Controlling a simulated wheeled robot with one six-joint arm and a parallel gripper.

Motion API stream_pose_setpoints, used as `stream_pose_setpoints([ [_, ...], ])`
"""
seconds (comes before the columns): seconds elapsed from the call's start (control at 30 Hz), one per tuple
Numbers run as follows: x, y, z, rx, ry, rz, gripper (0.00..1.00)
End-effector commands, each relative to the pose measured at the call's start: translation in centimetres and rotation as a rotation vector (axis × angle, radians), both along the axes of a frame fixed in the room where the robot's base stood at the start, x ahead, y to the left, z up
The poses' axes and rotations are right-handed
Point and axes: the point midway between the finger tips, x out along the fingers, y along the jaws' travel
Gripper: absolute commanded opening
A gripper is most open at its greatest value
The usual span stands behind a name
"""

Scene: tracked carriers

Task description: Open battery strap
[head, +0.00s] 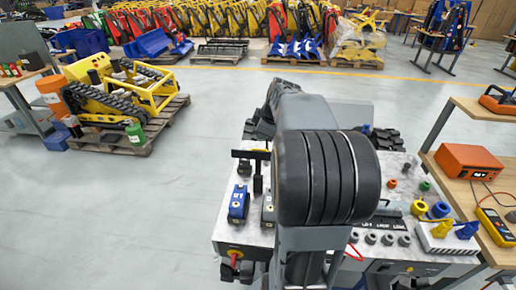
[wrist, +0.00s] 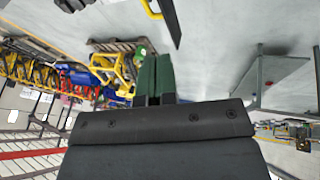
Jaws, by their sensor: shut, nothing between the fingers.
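A blue block with white markings, which looks like a battery (head: 239,203), stands on the left of the grey worktop. A similar, darker block (head: 267,211) stands beside it, partly covered by my arm. I cannot make out a strap on either. In the wrist view my gripper (wrist: 153,80) has its two dark green fingers together, with nothing between them. They point towards the open floor and a yellow tracked machine in the distance. In the head view my arm hides the gripper and the middle of the worktop.
A black T-shaped post (head: 257,172) rises behind the blocks. Yellow and blue plugs (head: 441,226) sit in a white block at the right. An orange box (head: 470,159) stands on a wooden bench. A yellow tracked carrier (head: 118,90) rests on a pallet.

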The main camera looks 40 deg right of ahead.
Motion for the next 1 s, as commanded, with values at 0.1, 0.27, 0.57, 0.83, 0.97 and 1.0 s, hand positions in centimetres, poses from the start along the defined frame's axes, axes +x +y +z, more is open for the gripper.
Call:
stream_pose_setpoints([
  [0.1,0.5,-1.3,-1.0,-0.014,-0.005,0.023,0.00],
  [0.27,1.5,-1.5,-3.0,-0.016,-0.003,0.030,0.00],
  [0.57,3.5,-1.4,-7.0,-0.017,-0.003,0.028,0.00],
  [0.83,4.5,-1.5,-8.9,-0.018,-0.005,0.028,0.00],
  [0.97,4.6,-1.5,-9.1,-0.019,-0.007,0.027,0.00],
  [1.0,4.6,-1.5,-9.2,-0.019,-0.007,0.027,0.00],
])
